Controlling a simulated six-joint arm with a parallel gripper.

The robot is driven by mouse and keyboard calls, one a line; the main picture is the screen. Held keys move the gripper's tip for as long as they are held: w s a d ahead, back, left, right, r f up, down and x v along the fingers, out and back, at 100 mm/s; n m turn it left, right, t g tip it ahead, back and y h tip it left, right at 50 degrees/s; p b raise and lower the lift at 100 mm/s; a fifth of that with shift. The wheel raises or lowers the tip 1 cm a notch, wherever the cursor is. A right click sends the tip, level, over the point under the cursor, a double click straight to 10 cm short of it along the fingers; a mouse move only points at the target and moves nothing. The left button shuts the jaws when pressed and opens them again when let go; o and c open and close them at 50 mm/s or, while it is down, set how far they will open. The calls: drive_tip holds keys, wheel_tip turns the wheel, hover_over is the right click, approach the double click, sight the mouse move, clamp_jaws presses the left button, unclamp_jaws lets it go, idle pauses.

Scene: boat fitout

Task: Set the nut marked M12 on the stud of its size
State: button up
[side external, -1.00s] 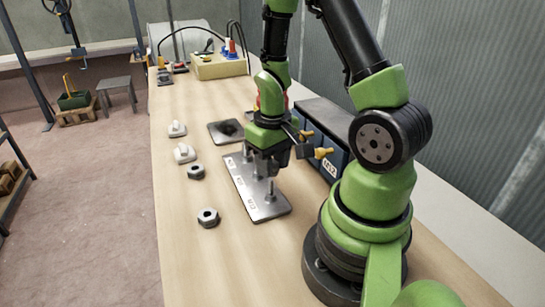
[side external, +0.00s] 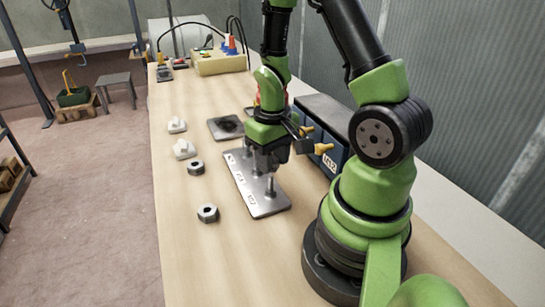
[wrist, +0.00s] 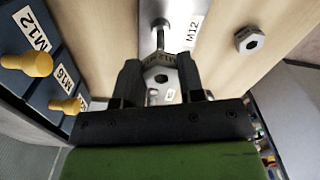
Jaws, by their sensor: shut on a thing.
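My gripper (side external: 263,168) is over the metal stud plate (side external: 268,208), near its middle. In the wrist view my gripper (wrist: 160,82) is shut on a dark hex nut (wrist: 160,60). The mark on the nut's side face is small and upside down; it looks like M12. The nut is hidden by the fingers in the side view. A bare upright stud (wrist: 159,36) stands just beyond the nut, beside the plate's M12 label (wrist: 192,29). This front stud (side external: 271,187) also shows in the side view. The nut appears apart from it.
Two loose nuts lie left of the plate, one nearer (side external: 207,213) and one farther (side external: 196,168). White pieces (side external: 185,149) and a dark square pad (side external: 226,128) lie behind. A dark drawer unit (side external: 321,135) with yellow knobs stands close on the right.

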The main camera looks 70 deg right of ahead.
sight(272, 179)
drive_tip(key=shift+f, duration=1.9)
idle(0.4)
drive_tip(key=o, duration=1)
drive_tip(key=shift+r, duration=0.15)
wheel_tip(272, 179, up, 7)
idle(0.6)
